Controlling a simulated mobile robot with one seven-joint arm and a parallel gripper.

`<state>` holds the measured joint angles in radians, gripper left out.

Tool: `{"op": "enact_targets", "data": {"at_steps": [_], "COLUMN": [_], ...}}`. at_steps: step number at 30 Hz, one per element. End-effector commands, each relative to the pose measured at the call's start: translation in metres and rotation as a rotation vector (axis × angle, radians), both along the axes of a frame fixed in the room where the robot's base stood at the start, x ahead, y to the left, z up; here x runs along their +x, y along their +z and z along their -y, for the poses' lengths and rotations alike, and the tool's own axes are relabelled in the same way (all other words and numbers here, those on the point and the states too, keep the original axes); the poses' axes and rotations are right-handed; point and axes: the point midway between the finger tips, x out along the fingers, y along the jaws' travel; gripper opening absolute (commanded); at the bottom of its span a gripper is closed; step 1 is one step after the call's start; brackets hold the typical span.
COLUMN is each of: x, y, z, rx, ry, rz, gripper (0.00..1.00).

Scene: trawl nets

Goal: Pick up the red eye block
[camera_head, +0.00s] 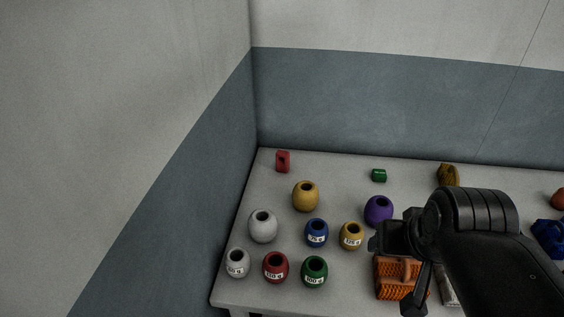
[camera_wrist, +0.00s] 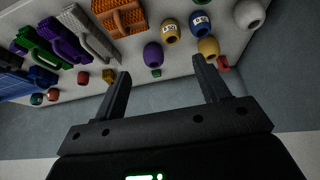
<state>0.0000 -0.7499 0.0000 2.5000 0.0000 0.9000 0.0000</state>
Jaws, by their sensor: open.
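The red eye block (camera_head: 283,161) stands upright on the table near the back left corner in the head view, with a dark hole in its face. In the wrist view, it (camera_wrist: 223,63) shows in part just beyond the right finger, near the table's edge. My gripper (camera_wrist: 161,67) is open, with nothing between its fingers. It is apart from the block, well to its right in the head view.
A yellow float (camera_head: 305,197) is nearest the block. Labelled floats, including a blue one (camera_head: 316,233), crowd the front left. A purple float (camera_head: 378,211), a small green block (camera_head: 379,175) and an orange brush (camera_head: 392,287) lie farther right. Walls rise behind and left.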

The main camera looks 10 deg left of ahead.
Motion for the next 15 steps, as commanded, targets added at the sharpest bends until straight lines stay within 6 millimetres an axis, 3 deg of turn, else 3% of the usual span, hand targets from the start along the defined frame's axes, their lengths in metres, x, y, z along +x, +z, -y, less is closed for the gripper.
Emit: {"op": "enact_targets", "data": {"at_steps": [10,15], "x": [0.006,0.04], "y": [0.004,0.02], "z": [-0.001,-0.005], "rx": [0.001,0.008], "ry": [-0.002,-0.016], "rz": [-0.002,-0.018], "gripper": [0.71,0.71]}}
